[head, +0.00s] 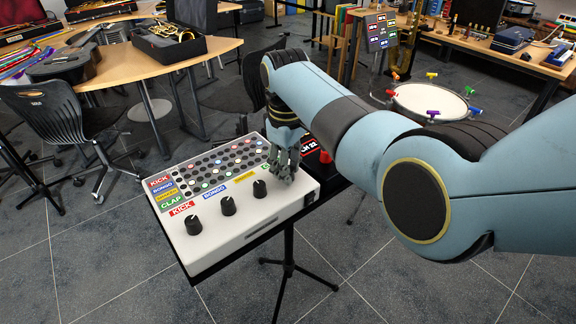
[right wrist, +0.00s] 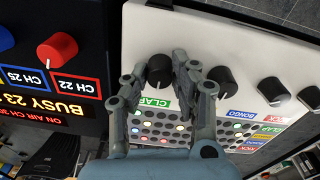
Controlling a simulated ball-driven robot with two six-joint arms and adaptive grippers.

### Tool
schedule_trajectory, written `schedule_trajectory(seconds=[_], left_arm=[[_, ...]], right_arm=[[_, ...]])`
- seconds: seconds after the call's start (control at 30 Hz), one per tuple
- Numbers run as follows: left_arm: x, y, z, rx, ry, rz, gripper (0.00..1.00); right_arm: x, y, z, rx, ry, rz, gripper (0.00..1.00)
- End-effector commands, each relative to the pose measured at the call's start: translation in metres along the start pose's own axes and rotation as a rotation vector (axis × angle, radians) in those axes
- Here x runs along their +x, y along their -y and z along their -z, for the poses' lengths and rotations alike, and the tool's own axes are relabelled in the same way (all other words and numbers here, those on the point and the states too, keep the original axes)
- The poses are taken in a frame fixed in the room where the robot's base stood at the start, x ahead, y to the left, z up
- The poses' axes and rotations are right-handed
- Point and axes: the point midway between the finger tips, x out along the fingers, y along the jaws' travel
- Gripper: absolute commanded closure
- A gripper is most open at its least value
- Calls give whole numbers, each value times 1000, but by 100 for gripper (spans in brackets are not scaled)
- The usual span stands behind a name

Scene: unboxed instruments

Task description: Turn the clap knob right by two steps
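A white drum machine (head: 232,205) stands on a dark stand, with pads, coloured labels and a row of black knobs. The clap knob (right wrist: 160,70) is the end knob, by the green CLAP label (right wrist: 155,102). In the head view my right gripper (head: 284,172) hides this knob. In the right wrist view the fingers of my right gripper (right wrist: 160,80) stand on either side of it, close in. I cannot tell whether they press on it. My left gripper is in neither view.
The neighbouring black knob (right wrist: 222,78) is close to the right-hand finger in the wrist view. A dark panel with a red knob (right wrist: 57,50) and lit channel labels adjoins the drum machine. A drum (head: 430,102) and cluttered tables stand farther back.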

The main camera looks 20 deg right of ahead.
Motion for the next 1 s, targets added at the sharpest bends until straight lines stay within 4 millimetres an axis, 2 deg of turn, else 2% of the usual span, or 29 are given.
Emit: schedule_trajectory(seconds=[0.03,0.17,0.57,1.0], left_arm=[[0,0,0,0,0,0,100],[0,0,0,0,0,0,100],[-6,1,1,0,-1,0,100],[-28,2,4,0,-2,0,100]], right_arm=[[0,0,0,0,0,0,83],[0,0,0,0,0,0,100],[-1,0,0,57,2,0,100],[-3,0,1,400,12,1,100]])
